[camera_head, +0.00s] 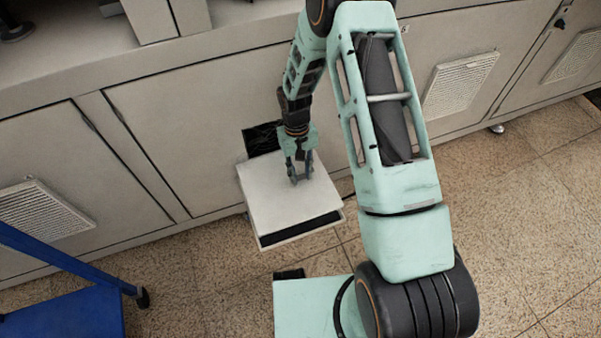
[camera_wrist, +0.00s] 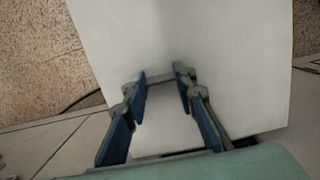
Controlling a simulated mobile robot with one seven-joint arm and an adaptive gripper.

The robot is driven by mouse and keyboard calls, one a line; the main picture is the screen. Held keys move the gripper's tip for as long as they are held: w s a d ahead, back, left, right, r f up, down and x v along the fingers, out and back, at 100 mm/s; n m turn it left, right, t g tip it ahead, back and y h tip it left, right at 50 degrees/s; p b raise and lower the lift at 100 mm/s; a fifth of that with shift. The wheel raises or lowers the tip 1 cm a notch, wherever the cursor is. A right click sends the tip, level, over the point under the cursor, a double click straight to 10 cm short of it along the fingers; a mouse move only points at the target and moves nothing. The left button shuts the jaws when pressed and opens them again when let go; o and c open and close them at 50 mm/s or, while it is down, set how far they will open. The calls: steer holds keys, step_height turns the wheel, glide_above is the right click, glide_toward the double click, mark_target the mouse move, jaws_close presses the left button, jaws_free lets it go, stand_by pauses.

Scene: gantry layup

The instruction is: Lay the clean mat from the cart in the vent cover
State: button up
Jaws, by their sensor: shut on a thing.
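The clean mat (camera_head: 275,192) is a flat white square slab in the head view; in the wrist view its pale face (camera_wrist: 235,55) fills much of the picture. My gripper (camera_head: 300,175) is shut on the mat from above; its two blue-padded fingers (camera_wrist: 160,78) stand either side of a narrow pale part of it. The vent cover (camera_head: 296,236) sits under the mat, in front of the cabinet; its light rim and a dark strip of its inside show along the near edge. The mat hides most of it. I cannot tell whether the mat touches the cover.
A dark opening (camera_head: 262,138) shows in the cabinet front behind the mat. Other louvred vents (camera_head: 459,84) and (camera_head: 42,212) sit on the neighbouring doors. The blue cart (camera_head: 75,312) stands at the lower left. Speckled floor (camera_head: 215,280) is clear between cart and cover.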

steer(key=shift+s+f, duration=0.1)
stand_by(0.3)
steer(key=shift+s+d+f+b, duration=0.1)
steer(key=shift+f+b, duration=2.55)
steer(key=shift+f, duration=0.75)
steer(key=shift+f+b, duration=0.45)
steer(key=shift+f, duration=0.1)
steer(key=o, duration=1.2)
steer(key=r, duration=0.4)
steer(key=w+r, duration=0.1)
steer(key=r, duration=0.7)
steer(key=shift+w+a, duration=0.25)
steer(key=shift+w, duration=0.15)
